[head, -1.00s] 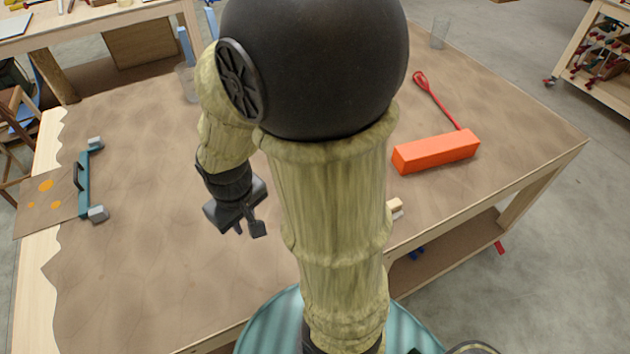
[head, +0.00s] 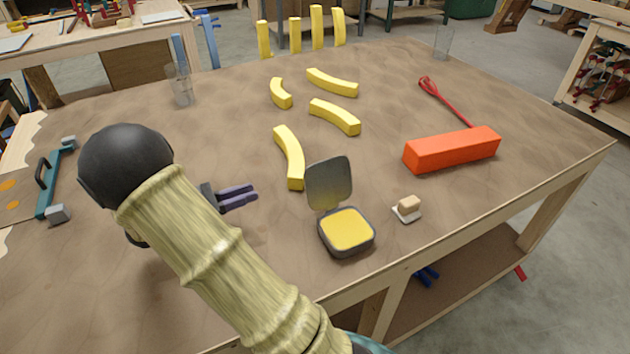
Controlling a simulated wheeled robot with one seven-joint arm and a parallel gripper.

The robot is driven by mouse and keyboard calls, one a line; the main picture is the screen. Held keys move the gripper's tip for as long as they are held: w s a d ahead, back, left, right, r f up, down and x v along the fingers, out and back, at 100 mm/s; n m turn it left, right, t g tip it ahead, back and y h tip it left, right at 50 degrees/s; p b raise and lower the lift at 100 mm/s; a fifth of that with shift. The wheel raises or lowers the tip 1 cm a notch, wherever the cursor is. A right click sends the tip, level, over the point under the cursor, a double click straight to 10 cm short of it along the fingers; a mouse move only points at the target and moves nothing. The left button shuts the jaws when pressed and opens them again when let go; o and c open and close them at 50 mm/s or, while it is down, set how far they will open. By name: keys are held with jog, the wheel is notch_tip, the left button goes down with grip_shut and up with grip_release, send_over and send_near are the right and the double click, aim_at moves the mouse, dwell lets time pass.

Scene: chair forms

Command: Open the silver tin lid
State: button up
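The silver tin (head: 346,232) sits near the table's front edge, with yellow contents showing inside. Its dark grey lid (head: 330,184) stands up, tilted back from the rear rim, so the tin is open. My gripper (head: 250,197) is to the left of the tin, apart from it, with its two purple-grey fingers pointing right toward the lid. The fingers lie close together with nothing seen between them; the gap is too small to judge. My arm hides part of the table in front.
Several yellow curved pieces (head: 290,157) lie behind the tin. An orange block (head: 452,149) and a red looped tool (head: 443,101) are at right. A small cream block (head: 409,206) lies right of the tin. A clear glass (head: 180,86) stands at back left.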

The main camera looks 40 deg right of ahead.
aim_at(315, 171)
jog(key=shift+s+d+r, duration=0.1)
jog(key=x, duration=1.7)
jog(key=shift+s+d+p, duration=0.1)
jog(key=shift+d+p, duration=0.05)
jog(key=shift+p, duration=0.2)
grip_shut()
